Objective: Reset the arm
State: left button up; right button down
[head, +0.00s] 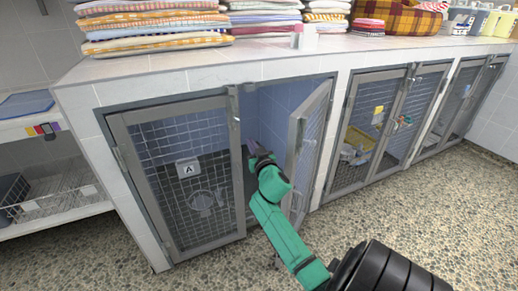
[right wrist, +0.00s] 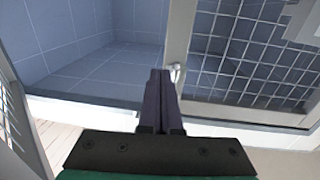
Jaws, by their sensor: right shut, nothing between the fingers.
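My right arm, green and black, reaches from the lower right to the first kennel in the head view. Its gripper (head: 258,157) is at the kennel's opening, between the two mesh doors. In the right wrist view the dark fingers (right wrist: 158,100) are together with nothing between them. The left mesh door (head: 182,180), with an "A" plate (head: 188,168), appears shut. The right mesh door (head: 310,150) stands swung open. The wrist view shows the bare blue tiled interior (right wrist: 90,45) and a small metal knob (right wrist: 176,72) close beside the fingertips. Contact cannot be told. My left gripper is not in view.
Folded towels (head: 150,25) are stacked on the white tiled counter (head: 200,62). Other kennels with mesh doors (head: 375,125) stand to the right, one holding a yellow tray (head: 358,142). A white shelf unit (head: 50,205) is at the left. The speckled floor (head: 420,220) in front is clear.

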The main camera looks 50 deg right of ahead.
jog(key=v, duration=0.5)
jog(key=shift+s+d+r, duration=0.1)
jog(key=shift+s, duration=0.3)
